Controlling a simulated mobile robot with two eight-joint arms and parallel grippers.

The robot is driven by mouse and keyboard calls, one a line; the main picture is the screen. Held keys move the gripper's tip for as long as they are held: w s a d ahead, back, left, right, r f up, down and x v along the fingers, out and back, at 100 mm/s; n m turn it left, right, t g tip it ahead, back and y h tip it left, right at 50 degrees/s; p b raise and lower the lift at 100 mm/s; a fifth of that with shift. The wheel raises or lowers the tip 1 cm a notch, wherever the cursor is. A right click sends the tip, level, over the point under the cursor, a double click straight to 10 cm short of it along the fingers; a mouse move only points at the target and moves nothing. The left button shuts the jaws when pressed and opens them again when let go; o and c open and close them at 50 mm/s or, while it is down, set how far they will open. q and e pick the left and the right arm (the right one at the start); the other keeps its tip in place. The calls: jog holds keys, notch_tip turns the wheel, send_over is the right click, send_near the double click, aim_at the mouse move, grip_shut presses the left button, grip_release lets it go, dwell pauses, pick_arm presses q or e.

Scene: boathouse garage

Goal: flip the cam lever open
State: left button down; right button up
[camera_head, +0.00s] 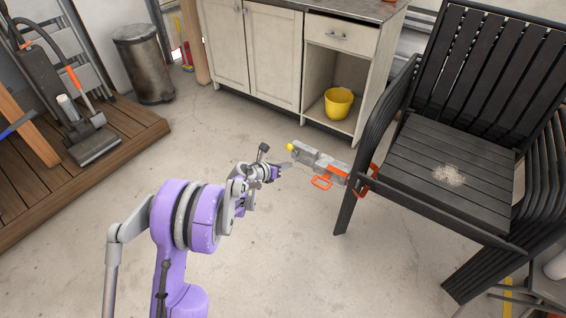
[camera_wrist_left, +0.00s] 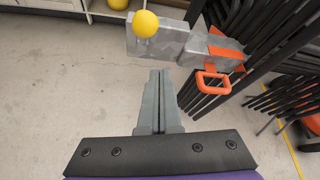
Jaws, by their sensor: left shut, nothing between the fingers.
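A grey clamp-like device (camera_head: 320,160) with orange parts is at the edge of the black chair, and it also shows in the left wrist view (camera_wrist_left: 172,42). An orange loop handle (camera_head: 322,183) hangs below the device and shows in the left wrist view (camera_wrist_left: 212,83). My left gripper (camera_head: 289,166) is shut and empty, just left of the device and below the knob. In the left wrist view its fingertips (camera_wrist_left: 157,73) appear apart from both. My right gripper is out of view.
The black slatted chair (camera_head: 450,165) fills the right side. Behind stands a white cabinet (camera_head: 262,50) with a yellow bucket (camera_head: 338,103) in its open bay. A metal bin (camera_head: 143,65) and vacuum cleaner (camera_head: 70,105) are at the left. The concrete floor between is clear.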

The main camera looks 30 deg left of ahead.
pick_arm(q)
jog(key=s+a+r+p, duration=0.1)
jog(key=s+r, duration=0.3)
jog(key=r, duration=0.5)
jog(key=shift+s+a+p, duration=0.4)
jog(key=shift+p, duration=0.35)
jog(key=shift+f, duration=0.1)
